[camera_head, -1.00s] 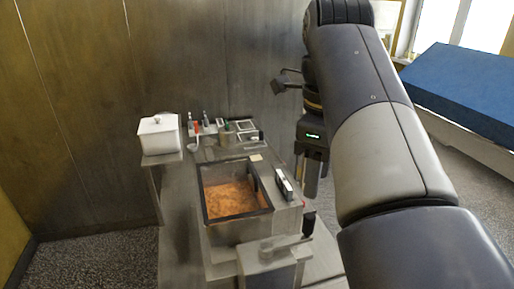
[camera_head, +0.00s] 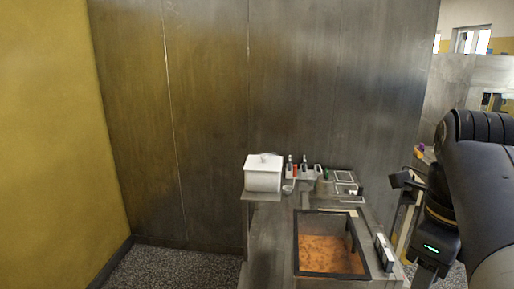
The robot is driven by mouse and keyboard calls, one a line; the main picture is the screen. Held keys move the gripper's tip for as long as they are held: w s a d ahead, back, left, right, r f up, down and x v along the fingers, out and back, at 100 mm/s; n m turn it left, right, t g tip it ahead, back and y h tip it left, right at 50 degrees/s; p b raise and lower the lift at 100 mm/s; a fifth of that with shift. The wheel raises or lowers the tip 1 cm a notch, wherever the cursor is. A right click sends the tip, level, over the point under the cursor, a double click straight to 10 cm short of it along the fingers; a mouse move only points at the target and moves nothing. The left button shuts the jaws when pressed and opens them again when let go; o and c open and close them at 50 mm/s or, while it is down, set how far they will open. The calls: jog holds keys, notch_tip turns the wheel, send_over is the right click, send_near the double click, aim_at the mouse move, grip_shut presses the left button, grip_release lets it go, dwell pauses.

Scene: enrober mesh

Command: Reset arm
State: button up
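My arm (camera_head: 485,200) enters from the right edge of the head view, bent, with its wrist hanging down. My gripper (camera_head: 423,276) points down at the lower right, to the right of the enrober machine, with a small green light on its body. Its fingers are small, dark and near the bottom edge, so their opening is unclear. I see nothing hanging from it. The enrober's open mesh-bottomed or filled basin (camera_head: 328,256) has a dark frame and an orange-brown inside.
A white lidded container (camera_head: 263,174) stands on a shelf left of the machine. Small tools (camera_head: 303,169) stand in a rack behind the basin. A metal-panelled wall (camera_head: 300,80) closes the back and a yellow wall (camera_head: 45,140) the left. Speckled floor (camera_head: 180,268) is free at lower left.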

notch_tip(320, 180, down, 6)
jog(key=shift+r, duration=0.15)
jog(key=shift+r, duration=0.1)
dwell(0.4)
notch_tip(320, 180, up, 10)
jog(key=shift+r, duration=0.2)
notch_tip(320, 180, down, 10)
jog(key=shift+r, duration=0.1)
jog(key=shift+w+f+n, duration=0.4)
jog(key=shift+w+n, duration=0.1)
jog(key=shift+w+d+n, duration=0.1)
jog(key=shift+w+n, duration=0.15)
jog(key=shift+n, duration=0.35)
jog(key=shift+r, duration=0.1)
